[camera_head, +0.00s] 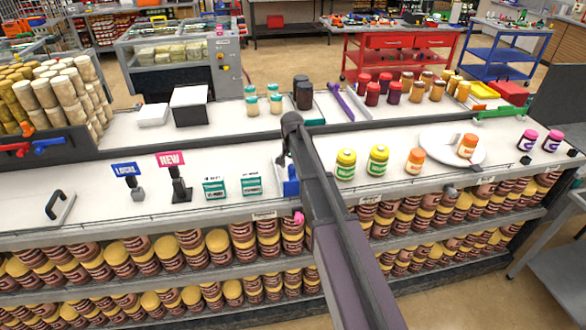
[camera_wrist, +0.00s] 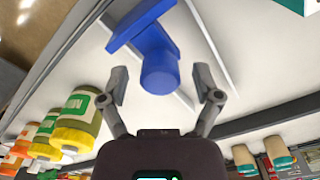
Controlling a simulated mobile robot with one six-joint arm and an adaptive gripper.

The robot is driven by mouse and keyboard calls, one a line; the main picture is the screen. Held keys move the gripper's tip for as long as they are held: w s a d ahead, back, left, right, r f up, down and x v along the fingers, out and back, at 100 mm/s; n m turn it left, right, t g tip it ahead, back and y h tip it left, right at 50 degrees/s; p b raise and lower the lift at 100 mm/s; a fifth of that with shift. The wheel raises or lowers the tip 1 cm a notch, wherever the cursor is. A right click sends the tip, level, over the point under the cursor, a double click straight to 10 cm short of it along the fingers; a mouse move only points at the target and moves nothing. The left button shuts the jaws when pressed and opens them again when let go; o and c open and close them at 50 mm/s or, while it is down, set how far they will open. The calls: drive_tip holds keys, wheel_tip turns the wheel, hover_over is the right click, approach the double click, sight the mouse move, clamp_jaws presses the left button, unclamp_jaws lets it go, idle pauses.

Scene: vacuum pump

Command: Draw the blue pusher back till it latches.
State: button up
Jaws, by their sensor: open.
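The blue pusher (camera_head: 291,187) stands on the white shelf top in the head view, partly hidden behind my arm. In the wrist view the pusher (camera_wrist: 157,50) has a round knob toward me and a flat blue plate behind it, beside a grey rail or channel. My gripper (camera_wrist: 162,86) is open. Its two fingers stand apart on either side of the knob, with a gap on both sides. I cannot see either finger touching it. In the head view the fingers are small and mostly hidden by my arm.
Two teal-and-white boxes (camera_head: 232,187) stand left of the pusher. Yellow-green jars (camera_head: 345,165) stand to the right, and a round white plate (camera_head: 434,146) lies beyond. A dark divider (camera_head: 225,139) runs behind. Jars (camera_wrist: 75,119) also show at left in the wrist view.

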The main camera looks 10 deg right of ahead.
clamp_jaws()
drive_tip(key=w, duration=1.2)
drive_tip(key=shift+w, duration=0.3)
unclamp_jaws()
